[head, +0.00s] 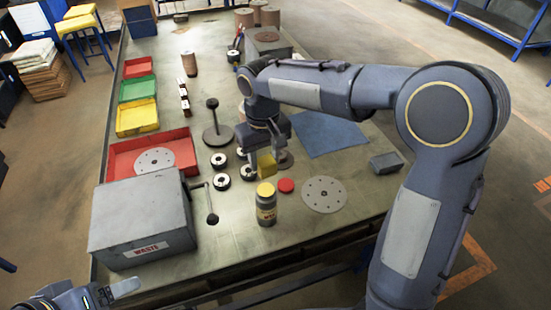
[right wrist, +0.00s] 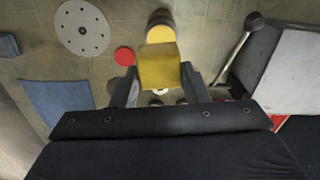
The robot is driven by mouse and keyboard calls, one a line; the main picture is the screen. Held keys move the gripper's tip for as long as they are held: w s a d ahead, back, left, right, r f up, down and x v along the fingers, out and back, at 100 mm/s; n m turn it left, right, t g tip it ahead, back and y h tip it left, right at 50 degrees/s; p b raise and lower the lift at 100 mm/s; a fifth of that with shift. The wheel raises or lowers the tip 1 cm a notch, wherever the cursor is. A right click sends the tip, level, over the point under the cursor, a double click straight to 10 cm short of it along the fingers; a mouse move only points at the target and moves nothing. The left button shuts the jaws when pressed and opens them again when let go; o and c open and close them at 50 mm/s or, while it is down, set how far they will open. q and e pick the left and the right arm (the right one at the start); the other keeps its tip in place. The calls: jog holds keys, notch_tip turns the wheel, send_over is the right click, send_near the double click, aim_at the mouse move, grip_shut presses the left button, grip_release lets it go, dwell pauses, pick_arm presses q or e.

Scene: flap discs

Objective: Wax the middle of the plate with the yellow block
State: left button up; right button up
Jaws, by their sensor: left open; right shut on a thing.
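The yellow block (head: 266,166) is held between the fingers of my right gripper (head: 265,150), above the table. In the right wrist view the yellow block (right wrist: 160,68) sits between both fingers. A flat grey round plate with small holes (head: 323,194) lies on the table, to the right of the block in the head view. The plate also shows in the right wrist view (right wrist: 82,28), apart from the block. Nothing covers its middle. My left gripper (head: 108,292) is partly in view at the lower left, open and empty, away from these things.
A yellow-lidded jar (head: 266,207) and a flat red disc (head: 286,185) stand close to the block. A grey WASTE box (head: 140,220) with a lever is at left. A similar holed disc (head: 155,160) lies in a red tray (head: 122,160). A blue cloth (head: 328,135) lies behind the plate.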

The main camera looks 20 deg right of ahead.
aim_at(264, 170)
jog(key=shift+a, duration=0.25)
jog(key=shift+d+f+b, duration=0.15)
jog(key=shift+f+b, duration=0.6)
jog(key=shift+b, duration=0.05)
notch_tip(264, 170, down, 3)
jog(key=shift+r+b, duration=0.1)
jog(key=shift+b, duration=1.05)
jog(key=shift+f+b, duration=0.65)
jog(key=shift+f, duration=0.15)
jog(key=shift+f+b, duration=0.4)
jog(key=shift+f, duration=0.15)
jog(key=shift+s, duration=0.1)
notch_tip(264, 170, up, 7)
jog(key=p, duration=0.6)
jog(key=shift+f, duration=0.1)
dwell(0.4)
